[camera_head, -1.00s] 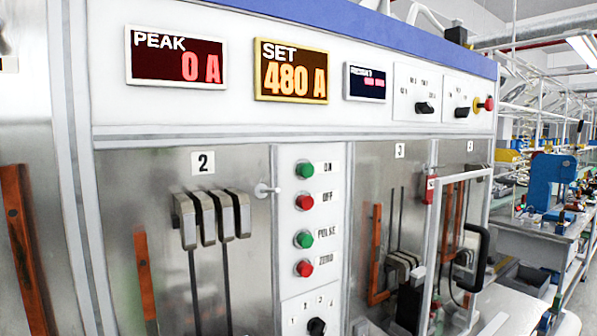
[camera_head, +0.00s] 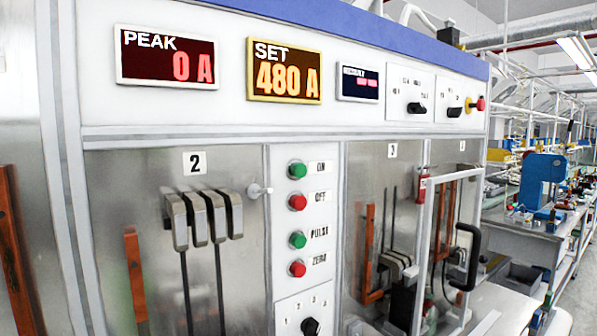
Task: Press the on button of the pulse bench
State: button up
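The pulse bench (camera_head: 200,140) fills most of the view. Its green ON button (camera_head: 297,170) is at the top of a column of buttons on a white strip. Below it are the red OFF button (camera_head: 297,202), the green PULSE button (camera_head: 297,240) and the red ZERO button (camera_head: 297,269). The PEAK display (camera_head: 168,57) reads 0 A and the SET display (camera_head: 285,71) reads 480 A. My gripper is not seen in this view.
A white-framed guard with a black handle (camera_head: 466,256) stands out at the right. Other workbenches (camera_head: 533,228) are farther right.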

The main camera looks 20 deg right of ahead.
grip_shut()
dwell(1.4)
